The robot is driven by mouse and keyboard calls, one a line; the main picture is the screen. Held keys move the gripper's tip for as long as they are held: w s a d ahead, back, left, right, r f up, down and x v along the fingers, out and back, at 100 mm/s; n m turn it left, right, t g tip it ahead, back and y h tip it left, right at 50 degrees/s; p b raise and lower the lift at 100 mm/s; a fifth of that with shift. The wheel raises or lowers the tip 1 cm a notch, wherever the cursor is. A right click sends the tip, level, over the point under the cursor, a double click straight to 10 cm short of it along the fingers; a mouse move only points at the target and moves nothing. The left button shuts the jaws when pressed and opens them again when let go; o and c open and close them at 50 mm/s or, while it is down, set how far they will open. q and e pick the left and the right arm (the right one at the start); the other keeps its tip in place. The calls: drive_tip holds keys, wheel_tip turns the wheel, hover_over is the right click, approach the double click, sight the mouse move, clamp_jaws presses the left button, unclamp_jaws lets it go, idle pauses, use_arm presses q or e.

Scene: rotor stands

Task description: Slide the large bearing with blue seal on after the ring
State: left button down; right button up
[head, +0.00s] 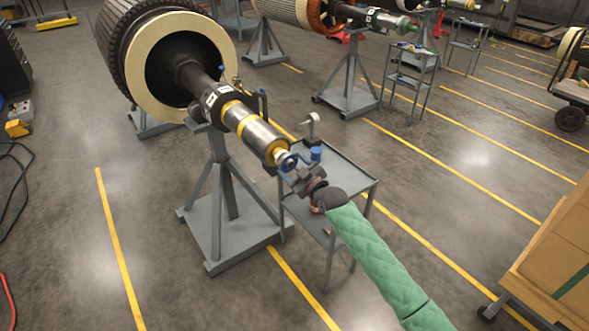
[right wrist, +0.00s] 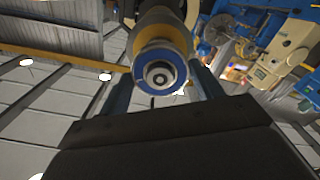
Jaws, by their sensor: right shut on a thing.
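The large bearing with blue seal (head: 287,160) is at the free end of the rotor shaft (head: 257,136). My right gripper (head: 289,166) is shut on it from the shaft's end side. In the right wrist view the bearing's blue face (right wrist: 143,73) sits between the two fingers, and a round shaft end (right wrist: 160,75) shows in its bore. It looks lined up with the shaft; I cannot tell how far on it is. A yellow band (head: 275,151), perhaps the ring, shows on the shaft just behind the bearing. My left gripper is not in view.
A grey stand (head: 221,185) bears the shaft beside the large rotor (head: 150,50). A grey tray cart (head: 345,172) stands close under my right gripper, with a blue part (head: 315,154) on it. Cardboard boxes (head: 560,250) are at the right. The floor in front is clear.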

drive_tip(key=shift+x, duration=0.85)
idle(0.5)
drive_tip(key=o, duration=1)
drive_tip(key=shift+o, duration=0.3)
drive_tip(key=shift+o, duration=0.7)
drive_tip(key=shift+s+d, duration=0.1)
drive_tip(key=shift+s, duration=0.05)
drive_tip(key=p+v, duration=0.2)
drive_tip(key=v, duration=0.6)
drive_tip(key=shift+s+d, duration=0.2)
drive_tip(key=shift+s, duration=0.05)
idle(0.5)
